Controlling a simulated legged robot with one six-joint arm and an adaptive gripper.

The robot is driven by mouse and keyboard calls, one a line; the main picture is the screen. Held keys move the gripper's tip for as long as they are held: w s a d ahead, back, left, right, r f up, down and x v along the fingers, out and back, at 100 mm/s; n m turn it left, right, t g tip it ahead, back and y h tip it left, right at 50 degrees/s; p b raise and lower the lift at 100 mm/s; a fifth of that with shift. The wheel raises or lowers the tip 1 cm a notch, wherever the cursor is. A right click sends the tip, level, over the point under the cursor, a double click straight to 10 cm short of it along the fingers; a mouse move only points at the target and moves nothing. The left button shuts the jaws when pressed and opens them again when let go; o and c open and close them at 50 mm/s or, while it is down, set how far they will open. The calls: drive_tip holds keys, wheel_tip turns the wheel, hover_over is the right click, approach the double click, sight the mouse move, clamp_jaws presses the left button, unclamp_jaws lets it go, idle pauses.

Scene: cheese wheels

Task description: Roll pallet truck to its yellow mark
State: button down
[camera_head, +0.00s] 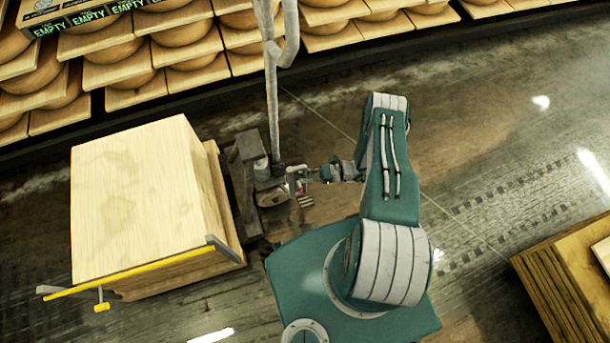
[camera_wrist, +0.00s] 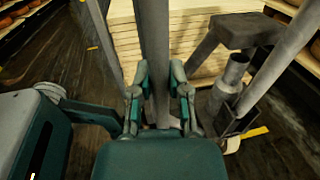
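The pallet truck shows as a dark base (camera_head: 247,190) with a tall grey handle post (camera_head: 271,110), left of my arm. It bears a block of pale boards (camera_head: 140,200), whose edges also show in the wrist view (camera_wrist: 195,45). My gripper (camera_head: 298,181) is at the lower part of the handle. In the wrist view my gripper (camera_wrist: 160,78) has its fingers on both sides of the grey post (camera_wrist: 153,35) and appears shut on it. A yellow strip (camera_wrist: 255,132) lies on the floor at the right of the wrist view. The wheels are mostly hidden.
Shelves of cheese wheels (camera_head: 185,45) run along the back, with an "EMPTY" sign (camera_head: 75,22). A wooden stack (camera_head: 560,280) stands at the lower right. The floor (camera_head: 470,130) right of my arm is clear.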

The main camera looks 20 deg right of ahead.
drive_tip(key=shift+d, duration=0.15)
drive_tip(key=shift+w+d, duration=0.1)
drive_tip(key=shift+d, duration=0.55)
drive_tip(key=c, duration=0.6)
unclamp_jaws()
drive_tip(key=shift+d, duration=0.2)
drive_tip(key=shift+a, duration=0.1)
drive_tip(key=shift+a, duration=0.15)
drive_tip(key=s+d, duration=0.2)
drive_tip(key=d, duration=1)
drive_tip(key=shift+s, duration=0.2)
